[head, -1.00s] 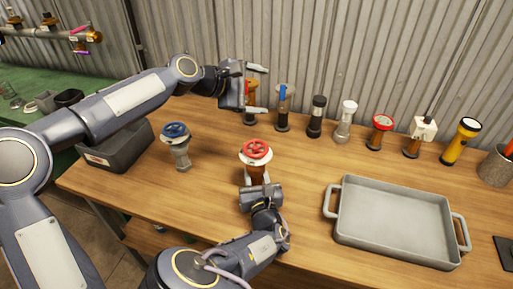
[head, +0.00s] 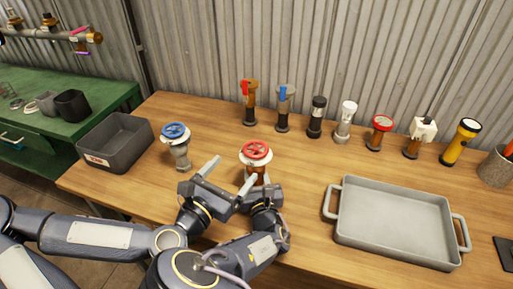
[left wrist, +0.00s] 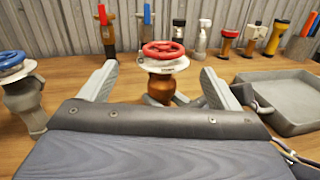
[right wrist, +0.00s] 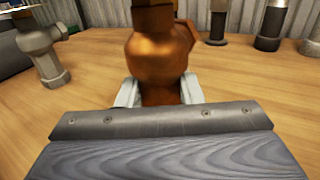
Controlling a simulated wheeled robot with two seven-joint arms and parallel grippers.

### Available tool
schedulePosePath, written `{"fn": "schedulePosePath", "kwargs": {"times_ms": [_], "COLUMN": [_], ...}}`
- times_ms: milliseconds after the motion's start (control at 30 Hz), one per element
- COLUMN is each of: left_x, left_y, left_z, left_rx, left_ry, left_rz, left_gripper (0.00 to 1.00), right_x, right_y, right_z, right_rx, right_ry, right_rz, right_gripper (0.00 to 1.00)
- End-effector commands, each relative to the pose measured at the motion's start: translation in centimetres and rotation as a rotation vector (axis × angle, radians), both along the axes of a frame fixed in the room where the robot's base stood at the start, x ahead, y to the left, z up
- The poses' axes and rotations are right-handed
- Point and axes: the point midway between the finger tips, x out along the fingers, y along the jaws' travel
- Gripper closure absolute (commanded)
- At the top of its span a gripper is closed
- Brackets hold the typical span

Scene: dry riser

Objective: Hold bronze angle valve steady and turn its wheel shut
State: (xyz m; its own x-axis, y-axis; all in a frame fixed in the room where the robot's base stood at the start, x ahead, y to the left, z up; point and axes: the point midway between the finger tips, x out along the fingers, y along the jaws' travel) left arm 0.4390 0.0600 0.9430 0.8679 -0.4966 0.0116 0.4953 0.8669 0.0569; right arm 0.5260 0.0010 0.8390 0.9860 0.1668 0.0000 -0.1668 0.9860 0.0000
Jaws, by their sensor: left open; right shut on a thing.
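The bronze angle valve (head: 257,174) stands upright on the table, with a red handwheel (head: 256,150) on top. My right gripper (head: 262,187) is low at the near side of the valve. In the right wrist view its fingers are shut around the lower part of the copper-coloured body (right wrist: 160,58). My left gripper (head: 229,176) is open and empty, just left of and near the valve. In the left wrist view its two fingers (left wrist: 158,76) are spread wide, with the red wheel (left wrist: 163,50) seen between and beyond them. The wheel is not gripped.
A grey valve with a blue wheel (head: 176,146) stands close left. A dark bin (head: 117,150) is at the table's left end. A grey tray (head: 395,240) lies at the right. Several valves and torches, including a yellow torch (head: 461,142), line the back.

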Motion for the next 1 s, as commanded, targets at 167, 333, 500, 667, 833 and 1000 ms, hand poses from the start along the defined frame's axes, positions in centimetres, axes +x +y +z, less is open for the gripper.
{"fn": "schedulePosePath", "kwargs": {"times_ms": [167,333,500,667,833,1000], "left_x": [-0.3,2.2,5.2,7.6,9.0,9.5], "left_y": [-0.4,-1.9,-3.7,-5.0,-5.8,-6.1], "left_z": [-0.7,-0.7,-0.7,-0.7,-0.7,-0.7], "left_rx": [-0.049,-0.047,-0.046,-0.045,-0.045,-0.044], "left_ry": [0.041,0.039,0.038,0.039,0.039,0.038], "left_rz": [-0.006,-0.006,-0.007,-0.007,-0.006,-0.006], "left_gripper": [0.17,0.17,0.17,0.17,0.17,0.17], "right_x": [0.0,0.0,0.0,0.0,0.0,0.0], "right_y": [0.0,0.0,0.0,0.0,0.0,0.0], "right_z": [0.0,0.0,0.0,0.0,0.0,0.0], "right_rx": [0.000,0.000,0.000,0.000,0.000,0.000], "right_ry": [0.001,0.001,0.001,0.001,0.001,0.001], "right_rz": [0.001,0.001,0.001,0.001,0.001,0.001], "right_gripper": [1.00,1.00,1.00,1.00,1.00,1.00]}}
